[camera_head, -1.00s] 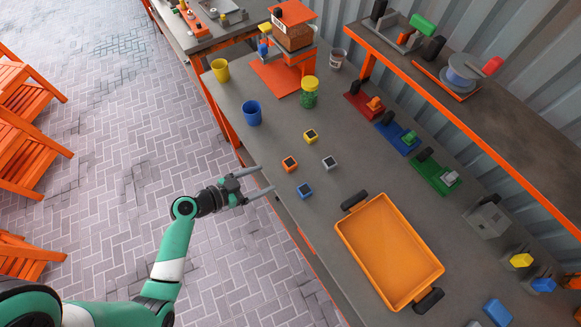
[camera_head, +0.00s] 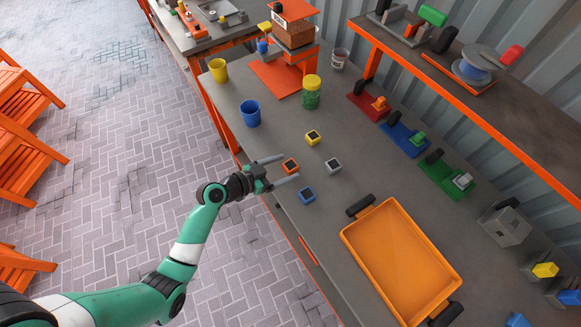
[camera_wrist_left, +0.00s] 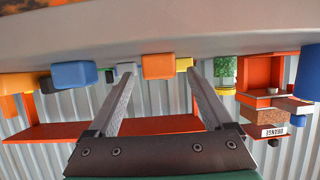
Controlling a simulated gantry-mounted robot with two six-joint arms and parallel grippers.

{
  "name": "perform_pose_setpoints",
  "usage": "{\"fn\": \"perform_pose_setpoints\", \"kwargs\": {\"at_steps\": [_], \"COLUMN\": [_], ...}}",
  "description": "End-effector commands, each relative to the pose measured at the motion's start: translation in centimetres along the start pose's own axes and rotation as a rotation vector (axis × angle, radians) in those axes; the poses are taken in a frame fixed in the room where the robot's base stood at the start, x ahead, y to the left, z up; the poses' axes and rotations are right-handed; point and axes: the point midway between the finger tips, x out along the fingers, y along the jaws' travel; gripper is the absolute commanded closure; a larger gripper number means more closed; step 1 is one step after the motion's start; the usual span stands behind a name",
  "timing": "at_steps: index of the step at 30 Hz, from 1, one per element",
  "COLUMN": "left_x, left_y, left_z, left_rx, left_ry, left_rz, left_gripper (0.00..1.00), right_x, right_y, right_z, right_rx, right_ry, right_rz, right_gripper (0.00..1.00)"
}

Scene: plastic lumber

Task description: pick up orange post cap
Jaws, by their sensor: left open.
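The orange post cap (camera_head: 291,166) is a small cube with a dark top, standing on the grey workbench near its left edge. My left gripper (camera_head: 285,169) reaches in from the left, open and empty, its two fingers pointing at the cap. In the head view the fingertips lie either side of the cap. The left wrist view looks upside down; there the orange cap (camera_wrist_left: 158,66) shows between the two open fingers (camera_wrist_left: 160,75). I cannot tell how far the fingertips overlap it. My right gripper is in neither view.
A blue cap (camera_head: 307,195), a grey cap (camera_head: 333,166) and a yellow cap (camera_head: 313,138) stand close by. A blue cup (camera_head: 250,114) and a green jar (camera_head: 311,96) are farther back. An orange tray (camera_head: 355,235) lies in front.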

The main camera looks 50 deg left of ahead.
Motion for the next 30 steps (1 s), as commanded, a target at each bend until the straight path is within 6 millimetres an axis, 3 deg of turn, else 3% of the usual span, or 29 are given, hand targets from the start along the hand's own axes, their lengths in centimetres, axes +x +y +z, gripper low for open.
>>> {"fn": "perform_pose_setpoints", "kwargs": {"at_steps": [4,11,25,30], "left_x": [2.0,2.1,2.1,2.1], "left_y": [0.1,0.0,0.0,0.0], "left_z": [0.1,0.1,0.1,0.1], "left_rx": [0.000,0.000,0.000,0.000], "left_ry": [-0.001,-0.001,-0.001,-0.001], "left_rz": [0.002,0.000,0.000,0.000], "left_gripper": [0.15,0.15,1.00,1.00], "right_x": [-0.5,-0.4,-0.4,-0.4], "right_y": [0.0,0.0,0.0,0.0], "right_z": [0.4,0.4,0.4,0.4], "right_rx": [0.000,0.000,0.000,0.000], "right_ry": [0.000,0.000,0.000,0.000], "right_rz": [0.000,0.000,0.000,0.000], "right_gripper": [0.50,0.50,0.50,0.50]}}
